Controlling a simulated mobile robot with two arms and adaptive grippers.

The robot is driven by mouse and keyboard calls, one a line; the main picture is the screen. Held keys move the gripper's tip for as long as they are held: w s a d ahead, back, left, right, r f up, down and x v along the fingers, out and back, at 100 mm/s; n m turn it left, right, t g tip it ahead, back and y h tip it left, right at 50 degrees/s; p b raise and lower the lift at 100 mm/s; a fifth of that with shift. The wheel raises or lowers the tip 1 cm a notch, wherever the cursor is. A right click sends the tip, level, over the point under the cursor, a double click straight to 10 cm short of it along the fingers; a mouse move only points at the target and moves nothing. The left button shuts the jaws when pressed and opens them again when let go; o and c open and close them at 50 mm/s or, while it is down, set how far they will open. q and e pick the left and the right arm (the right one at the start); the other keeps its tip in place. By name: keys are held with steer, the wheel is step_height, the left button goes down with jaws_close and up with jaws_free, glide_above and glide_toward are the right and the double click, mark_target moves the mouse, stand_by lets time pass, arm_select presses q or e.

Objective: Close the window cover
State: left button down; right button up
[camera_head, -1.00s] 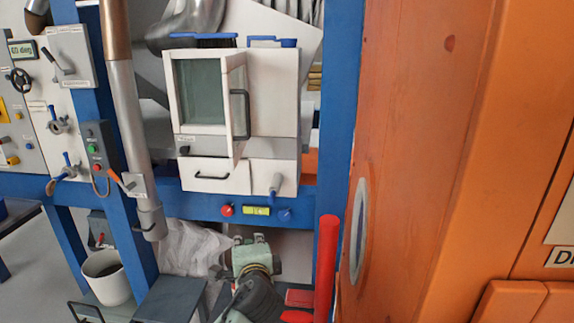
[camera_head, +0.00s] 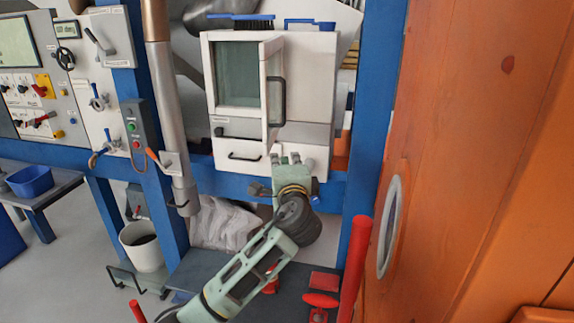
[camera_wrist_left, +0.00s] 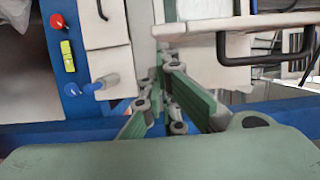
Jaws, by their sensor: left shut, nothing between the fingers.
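The window cover (camera_head: 272,92) is a white framed panel with a dark handle (camera_head: 277,101). It stands swung out from the right side of the window (camera_head: 237,75) on the white box. My left gripper (camera_head: 286,160) is shut and empty, in front of the lower part of the box, below the cover. In the left wrist view the gripper (camera_wrist_left: 165,70) points at the box, with the cover's edge (camera_wrist_left: 200,28) and dark handle (camera_wrist_left: 262,48) close to its fingers on the right. My right gripper is not seen.
A drawer with a dark handle (camera_head: 245,157) lies below the window. A blue post (camera_head: 378,130) and an orange wooden wall (camera_head: 470,150) stand on the right. A grey pipe (camera_head: 170,110) runs down on the left. A white bucket (camera_head: 141,247) stands below.

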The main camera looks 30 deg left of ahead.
arm_select(q)
steer(key=shift+w+a, duration=0.2)
steer(key=shift+w, duration=0.15)
steer(key=shift+a, duration=0.1)
